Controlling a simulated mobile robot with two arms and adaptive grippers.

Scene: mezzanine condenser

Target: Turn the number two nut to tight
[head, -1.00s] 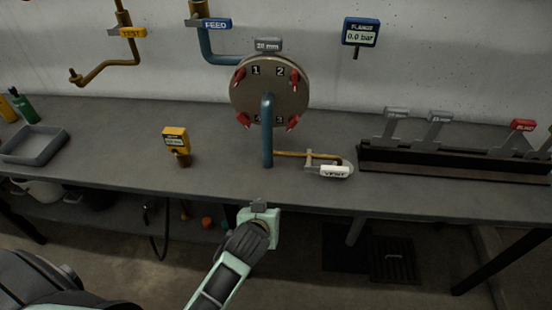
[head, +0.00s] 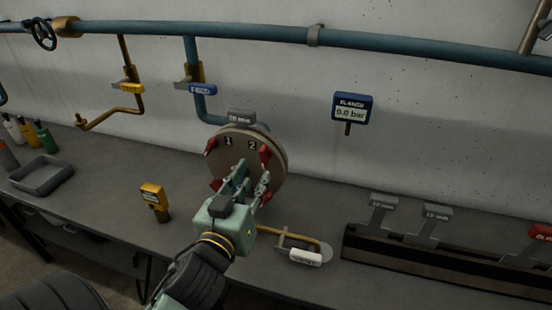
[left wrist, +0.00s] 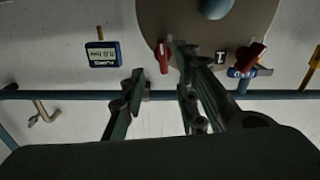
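The round flange (head: 230,139) stands on the bench with a grey "20 mm" tag on top and labels 1 and 2 on its face. The red number two nut (head: 264,154) is at its upper right, beside label 2. The red number one nut (head: 211,146) is at its upper left. My left gripper (head: 252,172) is in front of the flange, just below nut two, and hides much of the lower face. In the left wrist view, nut two (left wrist: 163,57) shows near the gap between the open, empty fingers (left wrist: 157,62). Contact is not visible. My right gripper is not in view.
A blue gauge (head: 351,107) reads 0.0 bar. A bent brass pipe with a white tag (head: 305,257) lies right of my gripper. A yellow device (head: 154,199) stands left. A tool rack (head: 400,257) is at right. A grey tray (head: 42,176) sits far left.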

